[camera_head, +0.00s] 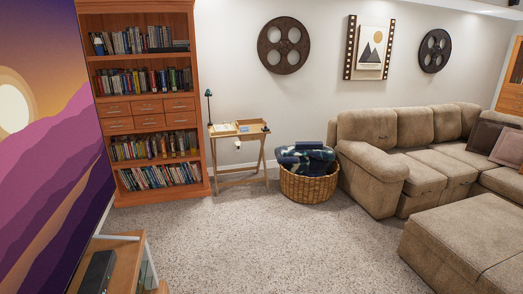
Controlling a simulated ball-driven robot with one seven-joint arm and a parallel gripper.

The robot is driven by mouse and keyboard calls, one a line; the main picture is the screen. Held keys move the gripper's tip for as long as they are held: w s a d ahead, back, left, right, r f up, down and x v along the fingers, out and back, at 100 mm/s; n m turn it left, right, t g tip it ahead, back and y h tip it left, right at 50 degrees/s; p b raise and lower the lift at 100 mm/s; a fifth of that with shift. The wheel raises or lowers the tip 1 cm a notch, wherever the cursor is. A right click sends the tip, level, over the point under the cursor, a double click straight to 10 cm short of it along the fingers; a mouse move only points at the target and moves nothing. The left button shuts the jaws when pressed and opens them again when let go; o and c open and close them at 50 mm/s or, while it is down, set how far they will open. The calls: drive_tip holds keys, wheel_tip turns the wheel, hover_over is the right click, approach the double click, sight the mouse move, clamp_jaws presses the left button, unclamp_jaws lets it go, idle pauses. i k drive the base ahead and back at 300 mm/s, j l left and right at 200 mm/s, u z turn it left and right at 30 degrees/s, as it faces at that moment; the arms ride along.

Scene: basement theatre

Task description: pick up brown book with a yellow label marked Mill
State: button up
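I cannot pick out a brown book with a yellow label marked Mill; no lettering is legible from here. A small wooden side table (240,180) stands against the far wall, right of the bookcase. On it lie a pale open book or papers (223,129) and a flat tan and dark item (250,126), too small to identify. The tall orange-brown bookcase (123,108) holds rows of books (140,83) with spines in many colours. My gripper is not in view.
A wicker basket (308,189) with dark blankets (305,160) stands right of the side table. A beige sofa (385,175) and ottoman (465,245) fill the right. A low wooden stand (122,255) is at front left. The carpet (255,245) between is clear.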

sight(172, 138)
drive_tip(key=i, duration=3.8)
drive_tip(key=i+u, duration=0.15)
drive_tip(key=i, duration=0.25)
drive_tip(key=i+l+u, duration=0.2)
drive_tip(key=i, duration=0.2)
drive_tip(key=i+l+u, duration=0.15)
drive_tip(key=i, duration=0.25)
